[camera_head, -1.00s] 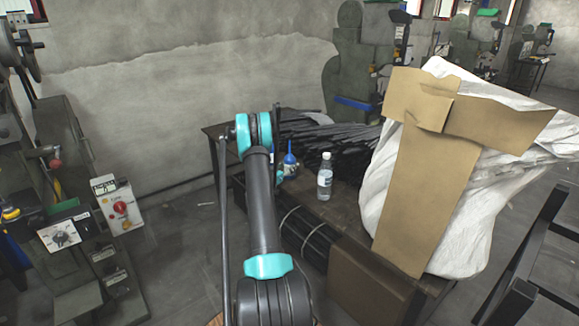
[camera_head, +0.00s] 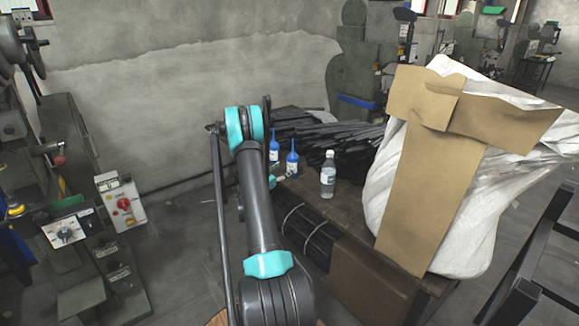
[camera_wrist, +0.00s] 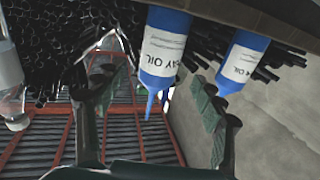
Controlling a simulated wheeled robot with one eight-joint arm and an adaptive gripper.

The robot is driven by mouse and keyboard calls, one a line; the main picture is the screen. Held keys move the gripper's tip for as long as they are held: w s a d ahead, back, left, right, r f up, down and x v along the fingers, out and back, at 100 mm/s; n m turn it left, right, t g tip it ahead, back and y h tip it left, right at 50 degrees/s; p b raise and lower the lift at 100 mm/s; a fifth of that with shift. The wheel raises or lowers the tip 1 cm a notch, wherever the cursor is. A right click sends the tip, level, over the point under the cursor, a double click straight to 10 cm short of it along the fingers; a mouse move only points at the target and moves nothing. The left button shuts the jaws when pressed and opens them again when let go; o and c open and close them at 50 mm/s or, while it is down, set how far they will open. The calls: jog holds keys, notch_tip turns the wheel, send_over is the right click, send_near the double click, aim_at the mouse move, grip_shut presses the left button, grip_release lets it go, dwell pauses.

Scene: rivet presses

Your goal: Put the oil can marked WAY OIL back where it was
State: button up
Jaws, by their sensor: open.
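The oil can marked WAY OIL (camera_wrist: 165,48) is a blue bottle with a white label and thin spout. It looks upside down in the wrist view; its label shows only partly, ending in "AY OIL". In the head view it appears as the right blue can (camera_head: 292,160), upright on the table. A second similar blue can (camera_wrist: 241,62) is beside it, its label partly readable as "OIL"; it also shows in the head view (camera_head: 273,150). My gripper (camera_wrist: 150,100) is open, its fingers on either side of the WAY OIL can in the picture, with no contact visible.
A clear water bottle (camera_head: 328,175) stands right of the cans on the dark table (camera_head: 350,222). Black bars (camera_head: 325,135) are piled behind. A white sack with cardboard (camera_head: 425,190) fills the table's right end. A grey wall (camera_head: 180,100) stands behind.

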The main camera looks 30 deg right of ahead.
jog(key=s+a+r+n+g+y, duration=0.1)
jog(key=s+a+r+n+y, duration=0.35)
jog(key=a, duration=0.55)
jog(key=s+a+r+n+y, duration=0.1)
jog(key=s+a+r+y, duration=0.3)
jog(key=s+a, duration=0.45)
jog(key=s+a+f+n+y, duration=0.1)
jog(key=s+a+n+y, duration=0.3)
jog(key=s+a, duration=0.8)
jog(key=s+a+f+n+g+y, duration=0.1)
jog(key=s+a+n+y, duration=0.3)
jog(key=s+a, duration=0.8)
jog(key=shift+s+a+f, duration=0.3)
jog(key=shift+s+a, duration=0.05)
jog(key=shift+a, duration=0.15)
jog(key=shift+n+y, duration=0.25)
